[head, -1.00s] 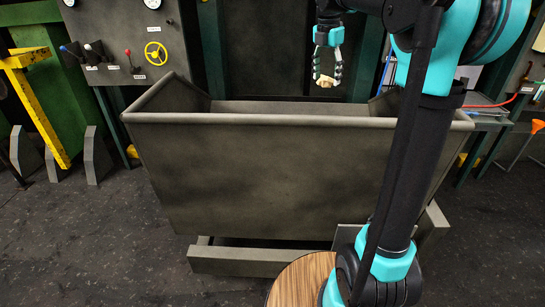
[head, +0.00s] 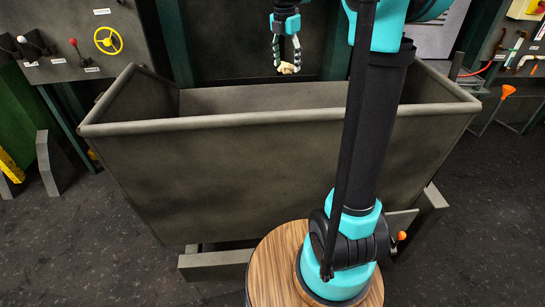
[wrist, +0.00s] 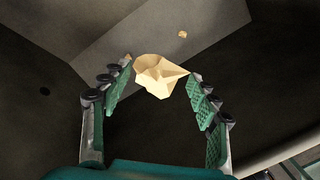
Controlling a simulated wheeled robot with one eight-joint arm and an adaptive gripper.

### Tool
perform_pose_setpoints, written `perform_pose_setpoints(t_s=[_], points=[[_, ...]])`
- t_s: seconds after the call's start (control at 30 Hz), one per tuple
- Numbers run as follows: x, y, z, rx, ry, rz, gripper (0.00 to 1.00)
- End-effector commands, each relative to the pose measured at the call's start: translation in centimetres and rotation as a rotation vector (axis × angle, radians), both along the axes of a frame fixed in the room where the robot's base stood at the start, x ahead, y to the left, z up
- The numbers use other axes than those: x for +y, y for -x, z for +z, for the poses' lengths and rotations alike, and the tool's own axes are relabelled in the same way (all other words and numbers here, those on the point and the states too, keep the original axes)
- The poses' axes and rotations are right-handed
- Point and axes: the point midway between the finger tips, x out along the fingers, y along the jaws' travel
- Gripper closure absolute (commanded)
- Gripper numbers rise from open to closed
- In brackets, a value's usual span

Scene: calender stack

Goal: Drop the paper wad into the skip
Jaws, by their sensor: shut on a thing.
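A cream crumpled paper wad (head: 289,69) is in the tips of my gripper (head: 286,66). In the wrist view the wad (wrist: 160,76) sits between the green-padded fingers, which are shut on it. The skip (head: 240,180) is a large dark grey open-topped bin across the middle of the head view. In the head view my gripper and the wad appear above the skip's opening, higher than the rim. In the wrist view the skip's grey inside faces (wrist: 185,50) lie below the wad. The skip's floor is hidden in the head view by its front wall.
A small tan piece (wrist: 183,34) lies on a grey surface beyond the wad. A control panel with a yellow handwheel (head: 108,40) stands behind on the left. An orange funnel-like thing (head: 508,90) is at the right. Dark floor (head: 90,240) is clear at front left.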

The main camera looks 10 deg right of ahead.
Motion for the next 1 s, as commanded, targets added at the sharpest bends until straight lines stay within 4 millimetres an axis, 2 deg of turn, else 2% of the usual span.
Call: perform_pose_setpoints(t_s=[0.3,0.33,0.53,0.87,1.0], points=[[0.0,0.0,-0.3,0.0,0.0,0.0,0.68],[0.0,0.0,-0.3,0.0,0.0,0.0,0.38],[0.0,0.0,-0.3,0.0,0.0,0.0,0.15],[0.0,0.0,-0.1,0.0,0.0,0.0,0.15],[0.1,0.1,1.2,0.0,0.0,0.0,0.15]])
